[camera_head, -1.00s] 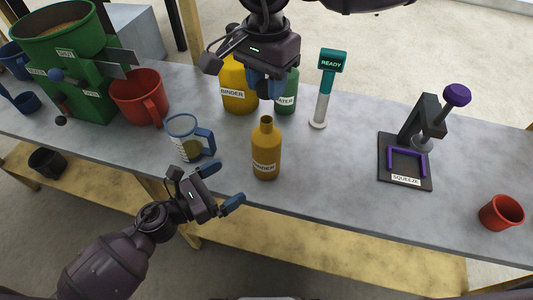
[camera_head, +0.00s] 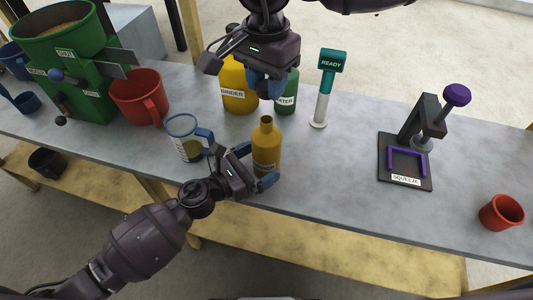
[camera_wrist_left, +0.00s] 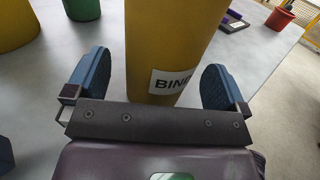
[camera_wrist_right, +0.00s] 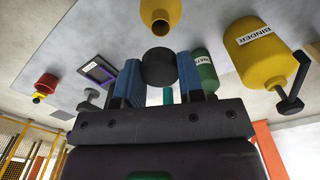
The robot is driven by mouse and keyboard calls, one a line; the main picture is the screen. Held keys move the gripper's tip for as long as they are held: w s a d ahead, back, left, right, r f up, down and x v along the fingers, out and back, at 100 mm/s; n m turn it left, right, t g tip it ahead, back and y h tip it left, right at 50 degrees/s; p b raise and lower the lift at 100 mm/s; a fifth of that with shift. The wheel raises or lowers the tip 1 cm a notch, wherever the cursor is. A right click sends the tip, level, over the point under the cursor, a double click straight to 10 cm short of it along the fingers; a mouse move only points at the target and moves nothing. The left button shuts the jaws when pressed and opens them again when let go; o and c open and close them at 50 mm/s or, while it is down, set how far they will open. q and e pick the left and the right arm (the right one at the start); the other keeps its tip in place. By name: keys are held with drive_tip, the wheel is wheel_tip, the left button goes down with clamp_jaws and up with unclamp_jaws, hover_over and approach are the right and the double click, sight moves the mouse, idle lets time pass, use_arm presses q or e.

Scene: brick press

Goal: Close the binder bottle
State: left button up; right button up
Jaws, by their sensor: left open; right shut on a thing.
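The yellow binder bottle (camera_head: 266,146) stands upright near the table's front edge, its neck open and uncapped. My left gripper (camera_head: 240,166) is open, with its blue fingers on either side of the bottle's body; the left wrist view shows the labelled bottle (camera_wrist_left: 172,40) between them, with a gap visible at each side. My right gripper (camera_head: 266,86) is above the table behind the bottle, shut on a dark round cap (camera_wrist_right: 160,68). In the right wrist view the open bottle mouth (camera_wrist_right: 160,22) lies beyond the cap, apart from it.
A large yellow binder jug (camera_head: 238,88) and a green water bottle (camera_head: 288,92) stand behind. A measuring cup (camera_head: 186,140) and a red mug (camera_head: 140,98) are to the left. A ready-sign post (camera_head: 323,90) and a squeeze press (camera_head: 408,160) stand right, with clear table between.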

sight(266, 119)
use_arm(q)
drive_tip(key=shift+x, duration=1.3)
drive_tip(key=c, duration=1.4)
drive_tip(key=shift+o, duration=0.2)
use_arm(e)
drive_tip(key=shift+f, duration=2.5)
